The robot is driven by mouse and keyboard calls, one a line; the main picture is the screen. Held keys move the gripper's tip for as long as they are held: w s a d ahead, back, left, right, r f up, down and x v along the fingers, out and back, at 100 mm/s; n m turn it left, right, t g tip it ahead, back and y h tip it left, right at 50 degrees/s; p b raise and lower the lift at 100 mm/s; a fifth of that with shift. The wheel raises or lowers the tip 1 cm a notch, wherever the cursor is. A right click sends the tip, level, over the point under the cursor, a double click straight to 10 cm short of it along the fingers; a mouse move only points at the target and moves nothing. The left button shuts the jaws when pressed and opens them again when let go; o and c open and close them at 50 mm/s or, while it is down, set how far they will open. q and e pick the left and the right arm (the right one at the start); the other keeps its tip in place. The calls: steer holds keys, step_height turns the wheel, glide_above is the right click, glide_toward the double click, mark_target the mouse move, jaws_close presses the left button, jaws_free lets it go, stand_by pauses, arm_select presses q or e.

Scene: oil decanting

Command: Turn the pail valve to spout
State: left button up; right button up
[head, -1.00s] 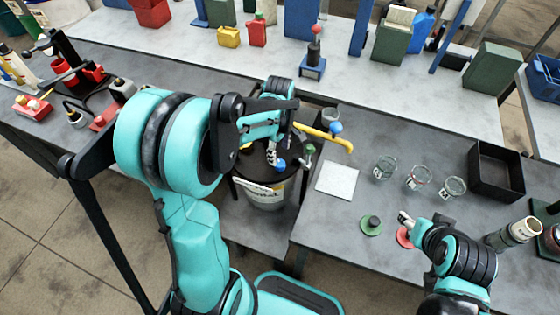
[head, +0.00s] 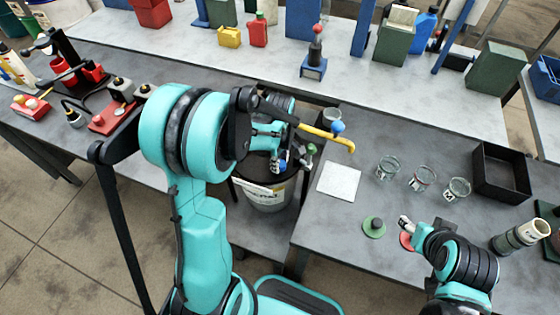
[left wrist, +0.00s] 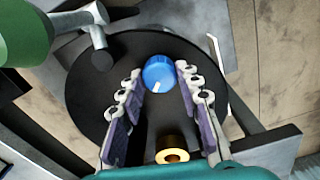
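The pail (head: 268,196) is white with a black lid and stands in the gap of the bench. In the left wrist view the lid (left wrist: 100,80) shows as a black disc. A blue valve knob (left wrist: 158,74) with a white pointer mark sits above it. My left gripper (left wrist: 158,72) is open, with one finger on each side of the knob; I cannot tell whether they touch it. In the head view, my left gripper (head: 281,163) is over the right part of the lid and partly hides the knob. My right gripper (head: 404,221) is by a red disc (head: 406,241); its finger gap is unclear.
A yellow pipe (head: 325,135) with a blue ball and a green-topped fitting (head: 310,150) are close right of my left gripper. A brass cylinder (left wrist: 172,156) is near the finger bases. A white pad (head: 339,181), several glass beakers (head: 389,168) and a black tray (head: 500,172) are farther right.

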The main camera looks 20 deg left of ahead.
arm_select(q)
steer(key=shift+m, duration=0.3)
steer(key=m, duration=0.3)
steer(key=shift+m+b, duration=0.3)
steer(key=shift+b, duration=0.05)
steer(key=m, duration=0.4)
steer(key=shift+m, duration=0.3)
steer(key=m, duration=0.4)
steer(key=shift+w+d+b, duration=0.1)
steer(key=shift+b, duration=0.25)
steer(key=shift+m, duration=2.5)
steer(key=o, duration=1.1)
steer(key=shift+o, duration=0.2)
